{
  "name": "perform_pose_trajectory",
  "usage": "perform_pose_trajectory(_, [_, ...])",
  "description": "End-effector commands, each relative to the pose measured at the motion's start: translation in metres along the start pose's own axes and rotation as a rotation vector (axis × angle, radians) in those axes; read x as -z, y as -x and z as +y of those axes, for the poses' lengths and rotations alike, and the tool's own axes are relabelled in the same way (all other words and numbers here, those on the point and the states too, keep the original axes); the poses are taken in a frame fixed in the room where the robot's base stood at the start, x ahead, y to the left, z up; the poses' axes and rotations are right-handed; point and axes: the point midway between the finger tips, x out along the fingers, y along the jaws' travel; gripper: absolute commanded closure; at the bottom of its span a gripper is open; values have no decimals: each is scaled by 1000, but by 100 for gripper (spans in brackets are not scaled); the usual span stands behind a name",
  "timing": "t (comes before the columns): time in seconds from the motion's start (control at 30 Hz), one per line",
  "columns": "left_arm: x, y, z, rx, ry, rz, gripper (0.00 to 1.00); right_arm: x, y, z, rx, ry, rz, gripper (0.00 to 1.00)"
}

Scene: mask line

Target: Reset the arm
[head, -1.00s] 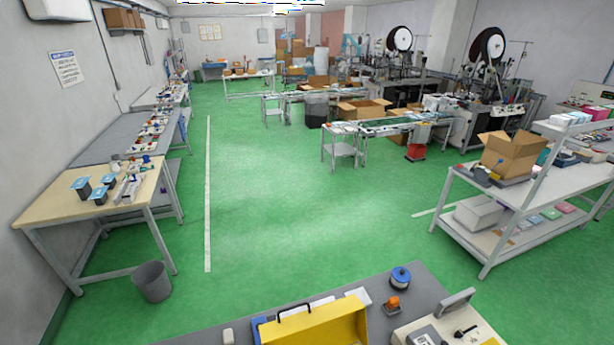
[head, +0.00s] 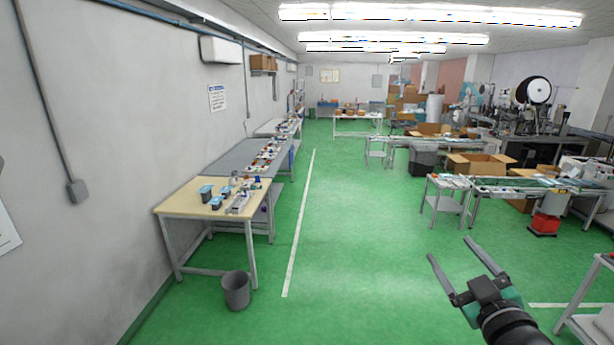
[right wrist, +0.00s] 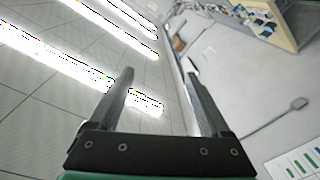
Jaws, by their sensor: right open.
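My right gripper (head: 457,262) is in the lower right of the head view, with its two fingers spread apart and nothing between them. It is raised over the open green floor, away from any table. In the right wrist view the same gripper (right wrist: 158,90) shows its two fingers apart and empty, with the ceiling lights and the wall behind them. My left gripper is not in view.
A wooden-topped table (head: 178,208) with small items stands along the left wall. A grey bin (head: 236,290) stands on the floor by it. A shelf rack (head: 597,325) is at the right edge. The green floor (head: 350,240) between is clear.

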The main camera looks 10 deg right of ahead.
Motion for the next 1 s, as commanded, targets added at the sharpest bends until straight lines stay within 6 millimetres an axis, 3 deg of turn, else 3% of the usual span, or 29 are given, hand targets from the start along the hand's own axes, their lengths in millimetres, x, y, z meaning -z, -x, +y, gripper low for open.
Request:
perform_pose_trajectory(0.03, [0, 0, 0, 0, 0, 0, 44, 46, 13, 3, -28, -48, 97, 19])
perform_pose_trajectory(0.17, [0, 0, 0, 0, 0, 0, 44, 150, 64, 12, -74, -217, 345, 19])
perform_pose_trajectory(0.2, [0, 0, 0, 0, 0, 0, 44, 178, 85, 15, -81, -272, 423, 19])
perform_pose_trajectory(0.3, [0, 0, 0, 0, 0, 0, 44, 234, 138, 23, -83, -406, 601, 19])
perform_pose_trajectory(0.4, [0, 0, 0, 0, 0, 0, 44, 266, 182, 30, -72, -513, 733, 19])
perform_pose_trajectory(0.5, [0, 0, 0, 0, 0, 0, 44, 281, 207, 34, -61, -574, 807, 19])
perform_pose_trajectory(0.57, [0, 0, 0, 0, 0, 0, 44, 285, 214, 35, -57, -590, 825, 19])
perform_pose_trajectory(1.0, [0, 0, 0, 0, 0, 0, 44, 284, 214, 36, -57, -592, 826, 19])
